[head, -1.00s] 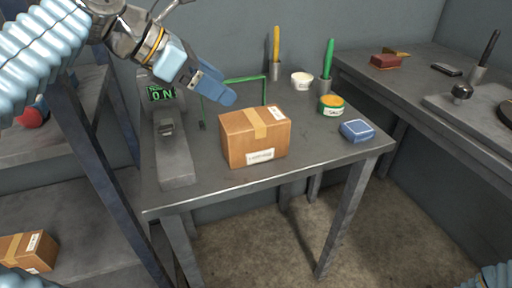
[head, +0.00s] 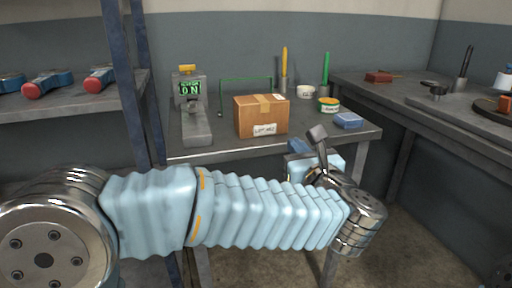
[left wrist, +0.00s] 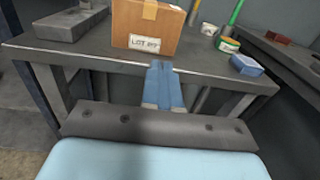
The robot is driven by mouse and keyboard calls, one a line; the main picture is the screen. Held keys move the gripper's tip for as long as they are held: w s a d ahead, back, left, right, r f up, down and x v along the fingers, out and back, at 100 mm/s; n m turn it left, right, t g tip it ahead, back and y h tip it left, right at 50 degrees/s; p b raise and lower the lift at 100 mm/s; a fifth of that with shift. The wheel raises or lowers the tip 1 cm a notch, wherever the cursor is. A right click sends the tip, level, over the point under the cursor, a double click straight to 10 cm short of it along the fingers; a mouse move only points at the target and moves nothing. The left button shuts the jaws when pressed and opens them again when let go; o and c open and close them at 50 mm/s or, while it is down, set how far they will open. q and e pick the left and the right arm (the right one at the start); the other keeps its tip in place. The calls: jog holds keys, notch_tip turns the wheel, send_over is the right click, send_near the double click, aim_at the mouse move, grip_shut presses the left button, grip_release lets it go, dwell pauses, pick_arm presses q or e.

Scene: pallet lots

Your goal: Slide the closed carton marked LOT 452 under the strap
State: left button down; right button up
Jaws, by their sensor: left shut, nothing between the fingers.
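A closed brown carton (head: 261,117) with tape over its top stands on the grey table. Its front label looks like LOT 452, but the digits are small. It also shows in the left wrist view (left wrist: 147,27). A thin green strap (head: 246,80) forms an upright arch behind the carton; the carton is in front of it, not under it. My left gripper (head: 298,146) is at the table's front edge, below and right of the carton, partly hidden by my arm. In the left wrist view its blue fingers (left wrist: 160,68) are together and empty, pointing towards the carton's front. My right gripper is out of view.
A grey device (head: 190,105) with a green ON display stands left of the carton. Right of it are a green-rimmed tin (head: 328,105), a blue box (head: 348,121) and a white tub (head: 306,92). A shelf post (head: 124,85) rises at left.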

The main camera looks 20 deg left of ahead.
pick_arm(q)
jog(key=s+y, duration=0.1)
jog(key=s, duration=0.1)
jog(key=p, duration=0.3)
send_near(265, 124)
jog(key=shift+n+g, duration=0.3)
jog(key=x, duration=0.6)
jog(key=shift+w+a+r, duration=0.1)
jog(key=shift+w+r, duration=0.1)
jog(key=shift+w, duration=0.2)
jog(key=shift+a, duration=0.1)
jog(key=b+x, duration=0.2)
jog(key=x, duration=0.1)
jog(key=shift+w+f, duration=0.1)
jog(key=shift+f, duration=0.1)
jog(key=shift+w+a+r, duration=0.1)
jog(key=shift+a+r, duration=0.05)
